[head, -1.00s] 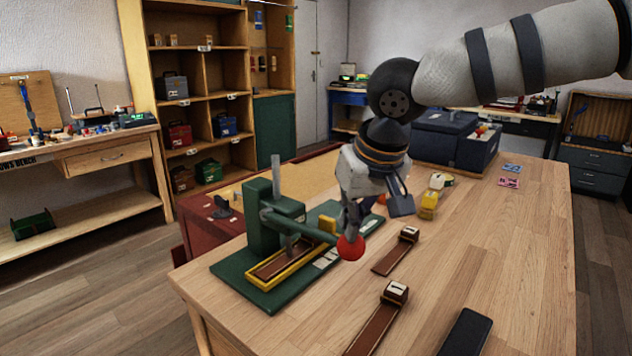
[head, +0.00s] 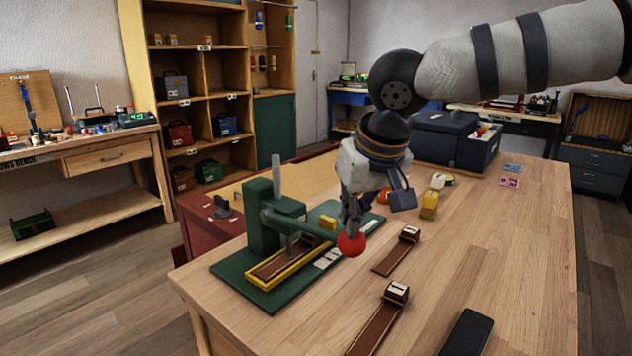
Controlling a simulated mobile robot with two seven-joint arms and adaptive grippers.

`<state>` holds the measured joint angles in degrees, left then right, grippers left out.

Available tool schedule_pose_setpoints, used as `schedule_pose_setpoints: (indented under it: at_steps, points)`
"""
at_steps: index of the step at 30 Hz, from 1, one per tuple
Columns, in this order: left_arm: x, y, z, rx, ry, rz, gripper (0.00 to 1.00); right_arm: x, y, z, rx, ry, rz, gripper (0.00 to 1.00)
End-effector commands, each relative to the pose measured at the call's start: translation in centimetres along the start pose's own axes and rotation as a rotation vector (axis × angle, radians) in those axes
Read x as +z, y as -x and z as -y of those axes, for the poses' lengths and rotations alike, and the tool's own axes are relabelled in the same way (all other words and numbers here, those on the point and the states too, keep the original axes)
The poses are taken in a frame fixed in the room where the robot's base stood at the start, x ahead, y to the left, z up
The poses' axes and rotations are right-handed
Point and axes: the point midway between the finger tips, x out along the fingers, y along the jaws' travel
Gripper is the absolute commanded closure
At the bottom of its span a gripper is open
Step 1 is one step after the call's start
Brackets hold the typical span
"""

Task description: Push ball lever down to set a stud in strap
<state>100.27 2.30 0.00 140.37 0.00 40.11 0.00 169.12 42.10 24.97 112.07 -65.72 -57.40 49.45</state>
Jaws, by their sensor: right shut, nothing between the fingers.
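The green press (head: 262,215) stands on its green base at the left of the table. Its lever (head: 305,228) reaches right and ends in a red ball (head: 352,246). A brown strap (head: 277,265) lies in the yellow-framed tray (head: 254,283) under the press. My right gripper (head: 352,228) is shut and empty, pointing down just above the red ball. Its fingertips overlap the ball's top in the picture, and they look to be at or touching it. Whether a stud is in the strap is too small to tell. My left gripper is not in view.
Two brown straps with numbered blocks (head: 396,258) (head: 379,325) lie right of the press. A black object (head: 466,332) lies at the front edge. The table's right side is clear.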

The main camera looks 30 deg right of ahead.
Motion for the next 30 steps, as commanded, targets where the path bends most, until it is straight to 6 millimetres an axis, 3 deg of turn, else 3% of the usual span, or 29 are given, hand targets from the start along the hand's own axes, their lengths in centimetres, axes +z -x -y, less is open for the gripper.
schedule_pose_setpoints:
  at_steps: [30]
  points:
    - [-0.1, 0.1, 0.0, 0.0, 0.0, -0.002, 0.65, -4.2, 9.8, -0.1, 0.003, -0.002, 0.0, 1.0]
